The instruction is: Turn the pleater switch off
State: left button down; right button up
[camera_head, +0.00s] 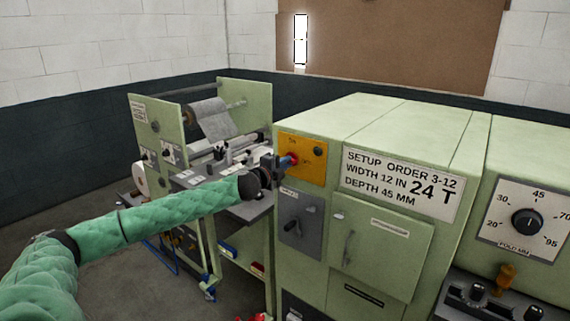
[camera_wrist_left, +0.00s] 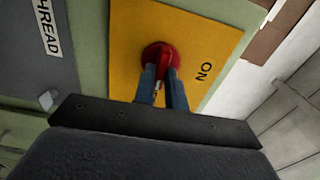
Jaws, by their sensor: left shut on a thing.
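The pleater switch is a red rotary knob (camera_wrist_left: 160,54) on a yellow plate (camera_wrist_left: 205,40) in the left wrist view. The word ON is printed on the plate to the right of the knob. In the head view the yellow plate (camera_head: 318,172) is on the front of the green cabinet, with the red knob (camera_head: 290,160) at its left part. My left gripper (camera_wrist_left: 164,82) is shut on the knob's raised red handle, one finger on each side. It also shows in the head view (camera_head: 284,163), reaching in from the left. My right gripper is not in view.
A grey panel with a lever (camera_head: 295,229) is just below the yellow plate. A cabinet door (camera_head: 385,250) and a dial (camera_head: 527,222) are to the right. The pleating machine (camera_head: 165,125) with its rolls and a side table stands at the left.

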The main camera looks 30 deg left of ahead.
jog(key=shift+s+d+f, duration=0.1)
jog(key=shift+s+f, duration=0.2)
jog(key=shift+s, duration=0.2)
pick_arm(q)
jog(key=shift+f, duration=0.1)
jog(key=c, duration=1.4)
grip_release()
jog(key=shift+c, duration=0.2)
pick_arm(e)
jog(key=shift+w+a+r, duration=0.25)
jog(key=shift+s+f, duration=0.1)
pick_arm(q)
jog(key=s+b, duration=0.4)
jog(key=s, duration=0.3)
jog(key=shift+s+a, duration=0.25)
jog(key=shift+s, duration=0.1)
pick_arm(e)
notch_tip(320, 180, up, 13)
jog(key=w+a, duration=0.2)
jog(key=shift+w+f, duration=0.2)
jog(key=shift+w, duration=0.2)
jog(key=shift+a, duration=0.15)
